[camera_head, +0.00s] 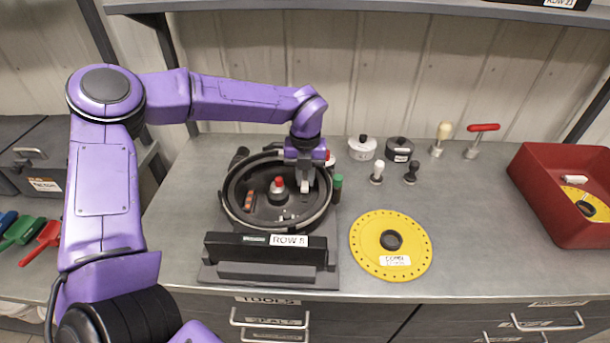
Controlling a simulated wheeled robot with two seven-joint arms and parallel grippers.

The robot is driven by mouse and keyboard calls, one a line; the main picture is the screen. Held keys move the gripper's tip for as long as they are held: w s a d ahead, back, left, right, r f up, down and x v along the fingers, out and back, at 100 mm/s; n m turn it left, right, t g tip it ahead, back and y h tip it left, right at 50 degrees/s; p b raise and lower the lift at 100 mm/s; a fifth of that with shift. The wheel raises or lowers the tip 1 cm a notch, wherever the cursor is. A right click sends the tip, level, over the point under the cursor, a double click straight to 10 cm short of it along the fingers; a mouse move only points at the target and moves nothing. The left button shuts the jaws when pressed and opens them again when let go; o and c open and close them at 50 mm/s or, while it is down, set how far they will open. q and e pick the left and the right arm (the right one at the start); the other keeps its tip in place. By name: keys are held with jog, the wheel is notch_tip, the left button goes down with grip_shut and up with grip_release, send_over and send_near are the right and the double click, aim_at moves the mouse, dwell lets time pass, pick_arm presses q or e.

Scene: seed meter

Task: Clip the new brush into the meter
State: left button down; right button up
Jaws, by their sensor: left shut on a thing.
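The meter (228,212) is a round black housing with a raised rim, standing on the bench on a base labelled ROW 8. Inside it are a hub (278,190) with a red top and a small orange-red strip (249,200) at the left. My left gripper (305,186) points down into the right side of the housing, right of the hub. It is shut on a small part, probably the new brush, which its fingers mostly hide. I cannot tell whether that part touches its seat. My right gripper is not in view.
A yellow seed disc (372,263) lies right of the meter. Behind it stand a white-lidded pot (362,148), a black pot (399,150) and several knobbed tools. A red bin (540,196) with used-looking parts is at the right. A shelf (400,8) overhangs the back.

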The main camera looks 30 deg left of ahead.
pick_arm(q)
jog(key=shift+f, duration=0.25)
dwell(0.3)
jog(key=shift+f+b, duration=0.2)
jog(key=shift+b, duration=0.1)
jog(key=shift+f, duration=0.55)
dwell(1.4)
jog(key=c, duration=1)
grip_release()
jog(key=shift+c, duration=0.4)
notch_tip(320, 180, up, 10)
jog(key=p, duration=0.7)
jog(key=shift+f, duration=0.2)
